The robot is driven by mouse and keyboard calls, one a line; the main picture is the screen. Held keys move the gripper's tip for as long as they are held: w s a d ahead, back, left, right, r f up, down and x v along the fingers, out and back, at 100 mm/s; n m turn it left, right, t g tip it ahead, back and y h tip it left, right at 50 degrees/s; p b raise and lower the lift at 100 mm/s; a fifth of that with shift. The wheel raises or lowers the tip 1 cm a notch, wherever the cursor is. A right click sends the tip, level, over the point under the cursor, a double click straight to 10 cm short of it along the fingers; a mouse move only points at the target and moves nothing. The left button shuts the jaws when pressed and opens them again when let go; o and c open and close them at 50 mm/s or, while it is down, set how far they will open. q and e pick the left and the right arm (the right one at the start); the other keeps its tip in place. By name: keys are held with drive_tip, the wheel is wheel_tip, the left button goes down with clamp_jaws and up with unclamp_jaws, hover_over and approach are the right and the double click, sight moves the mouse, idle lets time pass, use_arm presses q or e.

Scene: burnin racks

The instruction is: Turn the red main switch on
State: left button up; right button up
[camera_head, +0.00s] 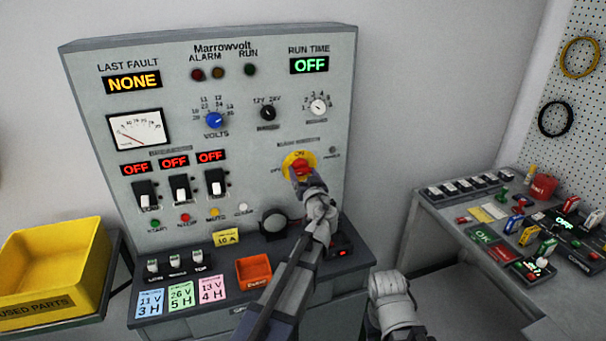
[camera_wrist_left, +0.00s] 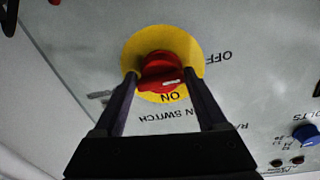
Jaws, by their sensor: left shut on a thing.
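The red main switch (camera_head: 301,166) is a rotary knob on a round yellow plate (camera_head: 288,160) at the right of the grey panel. My left gripper (camera_head: 304,180) reaches it from below and partly covers it. In the left wrist view, which shows the panel upside down, the two dark fingers (camera_wrist_left: 164,88) are closed on either side of the red knob (camera_wrist_left: 158,66). The knob's white mark (camera_wrist_left: 172,83) lies on the side near the ON label (camera_wrist_left: 170,97). The OFF label (camera_wrist_left: 218,57) is off to the right there.
The panel's run-time display (camera_head: 309,65) reads OFF. A blue volts knob (camera_head: 214,120) and several black switches are left of the arm. An orange bin (camera_head: 254,270) sits on the ledge below. A yellow bin (camera_head: 55,262) stands left, a cluttered bench (camera_head: 452,226) right.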

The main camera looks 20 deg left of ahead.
use_arm(q)
drive_tip(key=shift+a, duration=0.1)
drive_tip(key=shift+c, duration=1)
drive_tip(key=m, duration=0.4)
drive_tip(key=shift+r+g+p, duration=0.1)
drive_tip(key=shift+g+p, duration=0.2)
drive_tip(key=shift+p, duration=0.1)
drive_tip(key=m, duration=0.4)
drive_tip(key=shift+m+p, duration=0.3)
drive_tip(key=shift+p, duration=0.05)
drive_tip(key=m, duration=0.4)
drive_tip(key=shift+r+g, duration=0.1)
drive_tip(key=shift+g, duration=0.2)
drive_tip(key=shift+w+m+y+p, duration=0.1)
drive_tip(key=shift+m+y+p, duration=0.25)
drive_tip(key=shift+m, duration=1.85)
